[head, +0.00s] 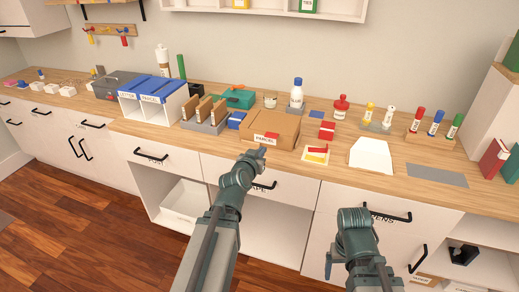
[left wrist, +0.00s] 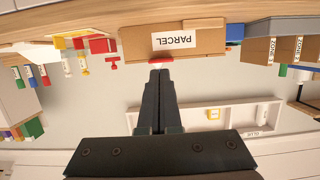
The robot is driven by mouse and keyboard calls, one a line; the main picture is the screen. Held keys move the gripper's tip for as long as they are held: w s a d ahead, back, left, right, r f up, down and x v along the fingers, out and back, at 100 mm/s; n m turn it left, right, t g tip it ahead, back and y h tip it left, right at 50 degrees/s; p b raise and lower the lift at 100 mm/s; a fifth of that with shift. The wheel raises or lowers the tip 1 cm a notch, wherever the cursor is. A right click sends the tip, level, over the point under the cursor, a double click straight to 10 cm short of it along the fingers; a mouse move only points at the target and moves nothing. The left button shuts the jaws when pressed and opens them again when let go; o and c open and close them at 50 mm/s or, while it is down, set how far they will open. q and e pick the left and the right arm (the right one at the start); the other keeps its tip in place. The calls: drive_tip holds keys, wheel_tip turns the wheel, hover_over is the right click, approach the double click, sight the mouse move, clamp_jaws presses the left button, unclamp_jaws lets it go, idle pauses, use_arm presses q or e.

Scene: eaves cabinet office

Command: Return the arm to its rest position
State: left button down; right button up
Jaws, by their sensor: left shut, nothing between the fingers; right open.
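My left arm reaches forward from the bottom of the head view. Its gripper (head: 259,158) is in front of the counter edge, near the brown parcel box (head: 272,126). In the left wrist view, which is upside down, the left gripper (left wrist: 160,72) is shut with nothing between its fingers. Its tips point toward the box (left wrist: 205,42) with the PARCEL label, and a small red item (left wrist: 161,58) shows just past them. My right arm is folded low at the lower right of the head view, in front of the drawers. I cannot make out its gripper.
The wooden counter (head: 432,158) holds a sorter (head: 155,98), a white bottle (head: 296,93), a red jar (head: 341,107), a white sloped piece (head: 371,157) and a grey mat (head: 436,175). Drawers with black handles and open shelves lie below. A wall shelf (head: 318,8) hangs above.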

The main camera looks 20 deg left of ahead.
use_arm(q)
drive_tip(key=shift+s+f, duration=0.2)
drive_tip(key=shift+s, duration=0.25)
use_arm(e)
drive_tip(key=shift+s+f, duration=0.2)
drive_tip(key=shift+s, duration=0.25)
use_arm(q)
drive_tip(key=s+d+f+m+g+h+p, duration=0.2)
drive_tip(key=s+d+g+p, duration=0.1)
drive_tip(key=d, duration=0.5)
drive_tip(key=s+d+f+m+g+h+p, duration=0.1)
drive_tip(key=s+d+f+g+h+p, duration=0.2)
drive_tip(key=d, duration=0.5)
drive_tip(key=s+d+g+y+p, duration=0.2)
drive_tip(key=s+g, duration=0.2)
drive_tip(key=s, duration=0.4)
drive_tip(key=s+d+m+g+y+p, duration=0.1)
drive_tip(key=s+d+g+y+p, duration=0.1)
drive_tip(key=s+g, duration=0.3)
drive_tip(key=s+d+y, duration=0.1)
drive_tip(key=s, duration=0.3)
drive_tip(key=shift+d+f+y, duration=0.3)
use_arm(e)
wheel_tip(320, 180, up, 10)
drive_tip(key=shift+r, duration=0.2)
